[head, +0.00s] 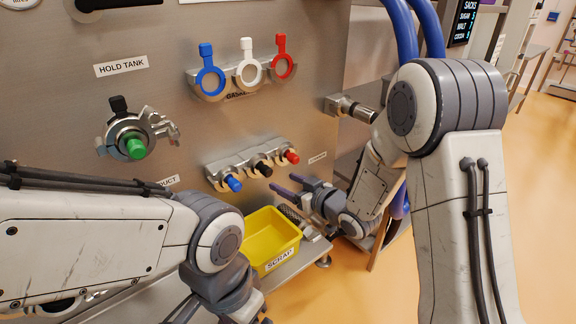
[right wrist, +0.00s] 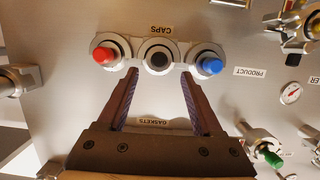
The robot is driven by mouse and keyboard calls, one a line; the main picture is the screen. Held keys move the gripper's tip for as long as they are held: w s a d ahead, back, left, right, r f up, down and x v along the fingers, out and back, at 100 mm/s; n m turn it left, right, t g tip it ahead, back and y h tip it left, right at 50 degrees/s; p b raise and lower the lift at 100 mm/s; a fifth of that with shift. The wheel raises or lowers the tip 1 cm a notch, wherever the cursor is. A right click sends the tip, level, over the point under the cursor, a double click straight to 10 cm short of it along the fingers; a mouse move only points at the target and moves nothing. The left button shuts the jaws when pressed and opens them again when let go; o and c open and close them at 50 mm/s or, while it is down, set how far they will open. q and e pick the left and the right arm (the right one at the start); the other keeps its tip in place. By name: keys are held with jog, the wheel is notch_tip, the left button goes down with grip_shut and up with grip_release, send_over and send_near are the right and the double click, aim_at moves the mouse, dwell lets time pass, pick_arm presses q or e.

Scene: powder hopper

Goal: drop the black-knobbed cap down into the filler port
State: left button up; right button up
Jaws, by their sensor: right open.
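The black-knobbed cap (head: 264,168) sits in the middle seat of a metal cap rack on the steel panel, between a blue-knobbed cap (head: 233,183) and a red-knobbed cap (head: 291,156). My right gripper (head: 283,184) is open and empty, just below and in front of the rack. In the right wrist view its fingertips (right wrist: 161,74) point at the black-knobbed cap (right wrist: 158,60), with a finger to either side and no contact visible. My left arm comes in at lower left; its fingers are out of view. I cannot tell which opening is the filler port.
A yellow scrap bin (head: 272,238) stands on a ledge below the rack. Blue, white and red gasket rings (head: 248,73) hang above. A clamped green-knobbed fitting (head: 133,146) sticks out at the left under the hold tank label. Blue hoses (head: 428,25) run at upper right.

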aim_at(270, 173)
jog(key=shift+r+b+x, duration=0.15)
jog(key=shift+b+x, duration=0.2)
jog(key=shift+x, duration=2.15)
jog(key=shift+r+b+x, duration=0.15)
jog(key=shift+b+x, duration=0.15)
jog(key=shift+x, duration=2.15)
jog(key=shift+w, duration=0.1)
grip_shut()
